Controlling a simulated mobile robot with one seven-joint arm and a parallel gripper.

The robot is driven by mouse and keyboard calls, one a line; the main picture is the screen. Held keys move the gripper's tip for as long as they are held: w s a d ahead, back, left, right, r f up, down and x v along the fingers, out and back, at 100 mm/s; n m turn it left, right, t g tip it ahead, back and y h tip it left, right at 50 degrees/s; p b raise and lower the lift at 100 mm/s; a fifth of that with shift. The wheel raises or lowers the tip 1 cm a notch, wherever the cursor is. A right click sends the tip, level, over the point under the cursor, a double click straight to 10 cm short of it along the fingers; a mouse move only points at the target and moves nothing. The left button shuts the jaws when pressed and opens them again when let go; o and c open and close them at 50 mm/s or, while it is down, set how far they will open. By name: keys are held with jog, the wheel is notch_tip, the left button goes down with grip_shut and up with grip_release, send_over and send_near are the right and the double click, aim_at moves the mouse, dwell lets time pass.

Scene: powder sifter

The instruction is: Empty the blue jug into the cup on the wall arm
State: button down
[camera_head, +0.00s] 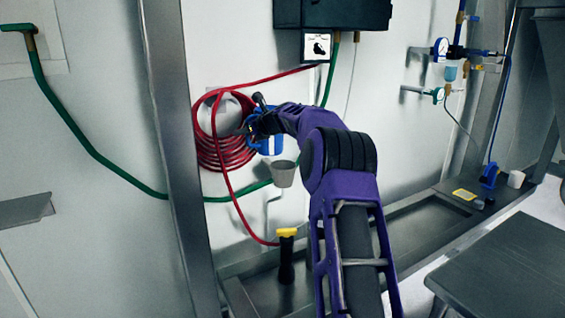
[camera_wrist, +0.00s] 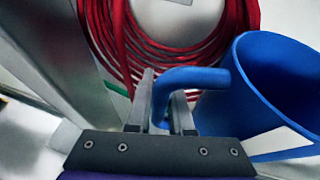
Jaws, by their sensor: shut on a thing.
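The blue jug (camera_head: 270,146) has a white patch on its side. In the head view it is up near the wall, partly hidden by my gripper (camera_head: 258,118). In the wrist view the jug (camera_wrist: 262,80) is at the right, with its handle between the two fingers of my gripper (camera_wrist: 163,100). The gripper is shut on that handle. The jug's contents cannot be made out. A grey cup (camera_head: 283,175) hangs in front of the wall, just below and slightly right of the jug, with a gap between them. Its wall arm is hard to make out.
A coiled red hose (camera_head: 222,150) hangs on the wall behind the jug. A green hose (camera_head: 90,148) runs along the wall. A metal post (camera_head: 172,150) stands to the left. A black-and-yellow tool (camera_head: 286,255) stands below the cup. A dark box (camera_head: 335,14) is above.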

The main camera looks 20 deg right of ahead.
jog(key=shift+s+a+r+p, duration=0.1)
jog(key=shift+s+a+r, duration=0.15)
jog(key=shift+a+r, duration=0.4)
jog(key=shift+s+a+r+p, duration=0.15)
jog(key=shift+s+a+r, duration=0.2)
jog(key=shift+a, duration=0.6)
jog(key=shift+s+a+r+p, duration=0.1)
jog(key=shift+s+a+r, duration=0.1)
jog(key=shift+a+r, duration=0.5)
jog(key=shift+a+f, duration=0.1)
jog(key=shift+f, duration=0.1)
